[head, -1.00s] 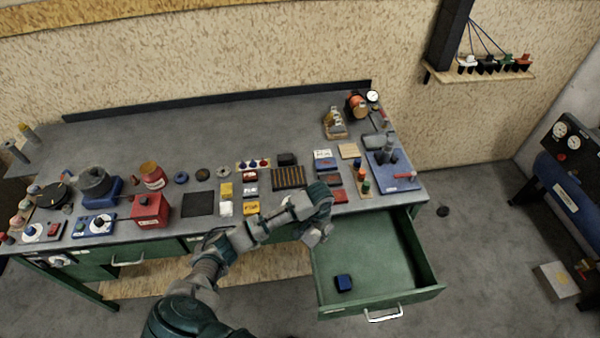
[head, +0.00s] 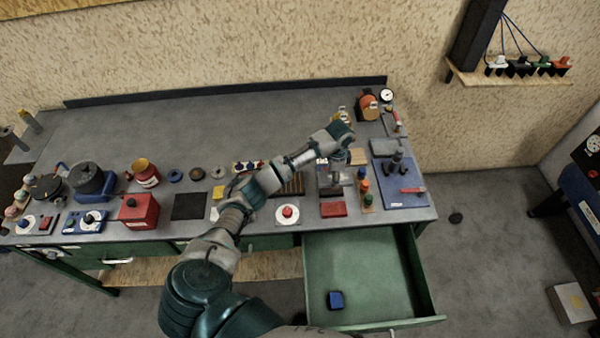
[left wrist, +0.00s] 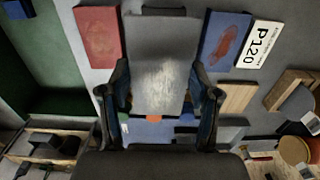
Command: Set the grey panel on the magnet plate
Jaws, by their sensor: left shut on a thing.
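My left gripper (left wrist: 162,100) is shut on the grey panel (left wrist: 160,65), a scuffed flat piece between its two fingers in the left wrist view. In the head view the left gripper (head: 338,172) is over the right part of the bench, with the panel mostly hidden by the hand. The panel appears between a red block (left wrist: 98,35) and a blue block with a red patch (left wrist: 225,38). I cannot tell whether it touches the bench. I cannot tell which thing is the magnet plate. My right gripper is not in view.
The green drawer (head: 385,290) is open below the bench, with a small blue block (head: 335,300) inside. A blue board (head: 410,192) with tools lies right of the gripper. Coloured knobs (head: 365,187) stand between them. The bench's back left is clear.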

